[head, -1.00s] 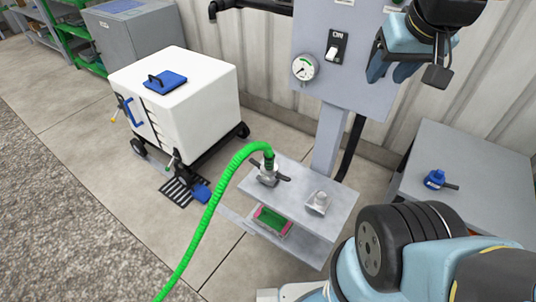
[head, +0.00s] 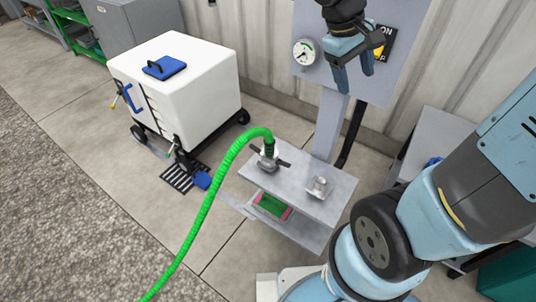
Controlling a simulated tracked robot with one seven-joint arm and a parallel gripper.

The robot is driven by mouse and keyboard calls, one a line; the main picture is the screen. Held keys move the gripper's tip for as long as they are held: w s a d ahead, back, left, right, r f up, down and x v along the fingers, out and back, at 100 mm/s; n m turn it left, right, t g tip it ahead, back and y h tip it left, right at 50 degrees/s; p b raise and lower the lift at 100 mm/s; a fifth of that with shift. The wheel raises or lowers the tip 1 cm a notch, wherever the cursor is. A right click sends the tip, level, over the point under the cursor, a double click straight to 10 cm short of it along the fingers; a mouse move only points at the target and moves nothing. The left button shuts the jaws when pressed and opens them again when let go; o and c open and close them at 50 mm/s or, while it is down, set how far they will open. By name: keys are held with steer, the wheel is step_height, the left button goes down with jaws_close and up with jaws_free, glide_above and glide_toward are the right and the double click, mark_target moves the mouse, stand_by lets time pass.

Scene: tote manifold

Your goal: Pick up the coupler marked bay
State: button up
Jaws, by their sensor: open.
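A grey metal coupler (head: 268,163) with side levers stands on the small metal shelf (head: 331,212), at the end of a green hose (head: 213,197). No "bay" marking is legible on it. A short grey fitting (head: 318,187) stands to its right on the same shelf. A blue fitting (head: 433,161) on the right-hand bench is mostly hidden by my arm. My gripper (head: 357,82) is open and empty, fingers pointing down, in front of the grey panel and above the shelf in the picture. It appears apart from the couplers.
The grey panel (head: 312,20) carries a gauge (head: 305,52) and an ON switch plate (head: 383,42), partly behind my gripper. The hose arches above the shelf's left side. Open floor (head: 120,165) lies front left.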

steer(key=w+a+f+n+h, duration=0.6)
steer(key=w+f, duration=0.1)
steer(key=f, duration=0.3)
steer(key=n+t+h, duration=0.4)
steer(key=n+t, duration=0.5)
steer(key=n, duration=0.2)
glide_toward(272, 140)
steer(key=s+d+r, duration=0.1)
steer(key=d+r, duration=0.5)
steer(key=r, duration=0.2)
steer(key=s+a+f+n+t+y, duration=0.3)
steer(key=a+f+n+t, duration=0.25)
steer(key=f, duration=0.45)
steer(key=shift+n, duration=0.35)
steer(key=x, duration=0.9)
steer(key=f+x, duration=0.1)
steer(key=x, duration=0.3)
steer(key=shift+w, duration=0.3)
jaws_close()
